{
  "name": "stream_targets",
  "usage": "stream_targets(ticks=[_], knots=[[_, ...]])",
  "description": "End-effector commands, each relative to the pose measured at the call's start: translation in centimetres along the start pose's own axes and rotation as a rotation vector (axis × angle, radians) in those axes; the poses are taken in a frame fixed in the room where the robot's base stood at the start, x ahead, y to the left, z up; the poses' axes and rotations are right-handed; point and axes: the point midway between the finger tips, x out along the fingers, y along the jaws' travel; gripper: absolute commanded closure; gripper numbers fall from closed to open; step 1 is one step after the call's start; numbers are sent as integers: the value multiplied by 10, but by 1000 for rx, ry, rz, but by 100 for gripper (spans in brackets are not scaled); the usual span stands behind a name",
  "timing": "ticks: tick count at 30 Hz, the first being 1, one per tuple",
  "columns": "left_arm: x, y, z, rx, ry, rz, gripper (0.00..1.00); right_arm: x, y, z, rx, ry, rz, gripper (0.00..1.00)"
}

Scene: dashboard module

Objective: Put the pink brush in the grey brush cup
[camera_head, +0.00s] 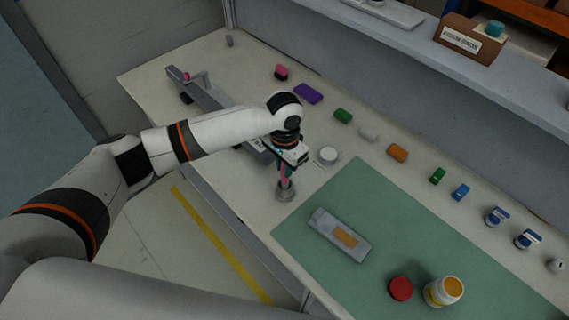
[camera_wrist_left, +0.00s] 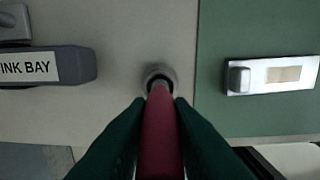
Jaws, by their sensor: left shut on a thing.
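My left gripper (camera_head: 286,164) is shut on the pink brush (camera_head: 283,175), which hangs roughly upright beneath it. The small round grey brush cup (camera_head: 285,194) stands on the white table just left of the green mat, directly under the brush. In the left wrist view, the brush (camera_wrist_left: 160,140) runs between the dark fingers toward the cup (camera_wrist_left: 159,73), and its lower end overlaps the cup's mouth. I cannot tell whether the tip is inside the cup or just above it. My right gripper is not in view.
A long grey bay (camera_head: 215,101) with a label partly reading "INK BAY" lies left of the cup. Several coloured blocks line the table's back.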

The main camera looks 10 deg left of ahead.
Motion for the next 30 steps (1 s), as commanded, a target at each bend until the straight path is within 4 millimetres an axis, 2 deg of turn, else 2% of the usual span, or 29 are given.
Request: stream_targets(ticks=[2,3,6,15,19,23,30], knots=[[2,0,0,0,1,-1,100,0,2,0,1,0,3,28],[2,0,0,0,0,-1,75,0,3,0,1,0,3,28],[2,0,0,0,0,0,59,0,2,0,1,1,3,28],[1,0,0,0,-1,0,58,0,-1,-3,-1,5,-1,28],[-9,0,1,0,-3,1,58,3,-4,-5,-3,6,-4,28],[-32,0,1,1,-5,0,58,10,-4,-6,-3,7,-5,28],[-84,0,1,1,-5,0,58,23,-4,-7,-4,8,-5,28]])
